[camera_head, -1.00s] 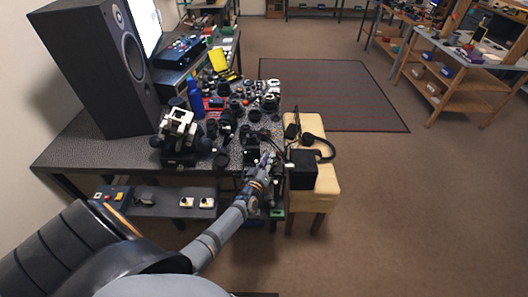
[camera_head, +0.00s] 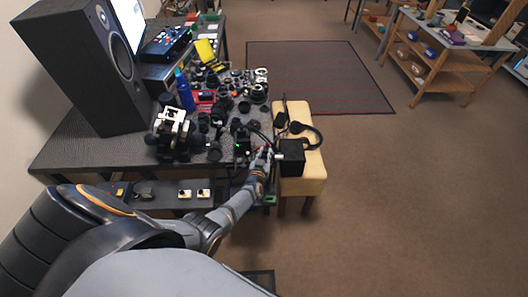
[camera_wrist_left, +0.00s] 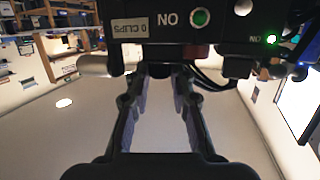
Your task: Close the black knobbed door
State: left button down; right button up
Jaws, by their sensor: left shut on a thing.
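My left gripper (camera_head: 266,155) reaches the front right corner of the bench, just left of a black box-like piece (camera_head: 291,152) with a small pale knob-like part on its left side. This piece seems to be the black knobbed door, but it is small in the head view. In the left wrist view the gripper's fingers (camera_wrist_left: 172,75) close in on a dark part below a black device (camera_wrist_left: 160,22) labelled "0 CLIPS" and "ON", with a lit green light. The exact contact is hidden between the fingertips. My right gripper is not in view.
A yellow stool (camera_head: 315,176) with black headphones (camera_head: 308,130) stands right of the bench. The bench (camera_head: 85,150) carries a large speaker (camera_head: 80,65), a blue bottle (camera_head: 184,92) and many lens parts. Open floor (camera_head: 400,200) lies to the right.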

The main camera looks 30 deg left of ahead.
pick_arm(q)
jog(key=shift+f, duration=0.1)
dwell(0.3)
jog(key=c, duration=1.3)
grip_release()
jog(key=shift+o, duration=0.8)
jog(key=shift+s, duration=0.1)
jog(key=v, duration=0.8)
